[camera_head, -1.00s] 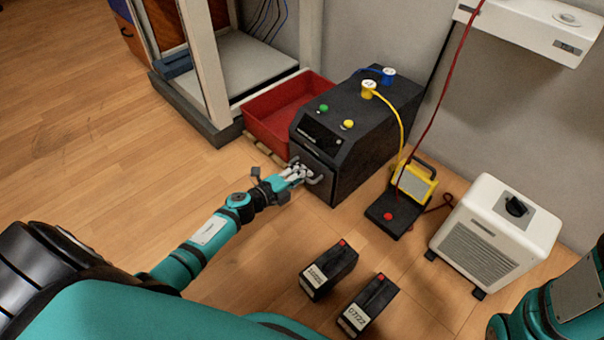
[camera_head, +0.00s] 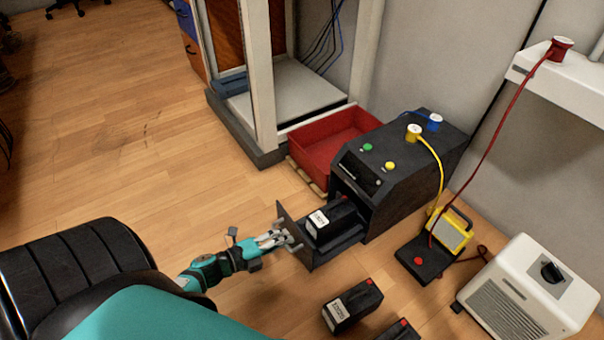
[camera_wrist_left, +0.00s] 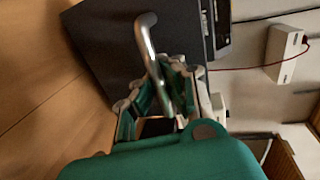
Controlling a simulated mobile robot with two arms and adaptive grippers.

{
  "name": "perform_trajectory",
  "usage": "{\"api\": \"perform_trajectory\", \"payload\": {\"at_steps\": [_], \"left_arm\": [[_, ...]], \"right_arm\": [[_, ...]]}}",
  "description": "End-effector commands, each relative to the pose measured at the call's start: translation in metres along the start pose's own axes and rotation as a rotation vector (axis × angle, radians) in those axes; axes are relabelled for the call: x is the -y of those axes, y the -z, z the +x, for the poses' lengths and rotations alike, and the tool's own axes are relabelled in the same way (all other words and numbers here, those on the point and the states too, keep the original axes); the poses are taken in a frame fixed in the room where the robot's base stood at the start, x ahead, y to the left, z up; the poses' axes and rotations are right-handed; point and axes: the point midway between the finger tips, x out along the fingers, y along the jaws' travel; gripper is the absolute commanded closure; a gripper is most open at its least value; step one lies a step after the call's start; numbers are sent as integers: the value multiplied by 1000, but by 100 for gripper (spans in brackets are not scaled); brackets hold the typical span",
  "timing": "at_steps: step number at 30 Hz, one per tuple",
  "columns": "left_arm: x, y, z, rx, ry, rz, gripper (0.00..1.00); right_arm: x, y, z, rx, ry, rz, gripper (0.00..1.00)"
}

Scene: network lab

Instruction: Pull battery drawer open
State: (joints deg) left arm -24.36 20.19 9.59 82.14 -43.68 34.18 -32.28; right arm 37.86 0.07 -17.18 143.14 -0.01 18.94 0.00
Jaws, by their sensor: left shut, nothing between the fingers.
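The black battery unit (camera_head: 415,180) stands on the wood floor with its drawer (camera_head: 318,257) pulled out toward the lower left. A black battery (camera_head: 330,221) with a white label lies in the drawer. My left gripper (camera_head: 284,240) is at the drawer's front, at its metal handle. The left wrist view shows the curved handle (camera_wrist_left: 149,48) reaching down to the fingers (camera_wrist_left: 160,95). The fingers are shut with nothing gripped between them; their exact contact with the handle is unclear. My right gripper is out of view.
Two loose batteries, one here (camera_head: 352,305), stand on the floor in front of the unit. A red bin (camera_head: 325,150) is behind it. A yellow device (camera_head: 448,232) and a white heater-like box (camera_head: 525,295) are to the right.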

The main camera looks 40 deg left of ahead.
Motion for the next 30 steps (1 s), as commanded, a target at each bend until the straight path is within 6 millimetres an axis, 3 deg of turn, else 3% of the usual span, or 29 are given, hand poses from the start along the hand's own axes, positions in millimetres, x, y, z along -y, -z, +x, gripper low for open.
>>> {"api": "perform_trajectory", "payload": {"at_steps": [3, 9, 23, 30], "left_arm": [[-3, 0, -18, 1, -2, 0, 100], [-7, 0, -34, 0, 0, 1, 100], [-8, 0, -38, 0, 2, 1, 100], [-8, 0, -37, 0, 1, 0, 70]], "right_arm": [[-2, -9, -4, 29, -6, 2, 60], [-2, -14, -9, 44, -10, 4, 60], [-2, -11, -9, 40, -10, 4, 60], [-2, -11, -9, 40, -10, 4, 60]]}}
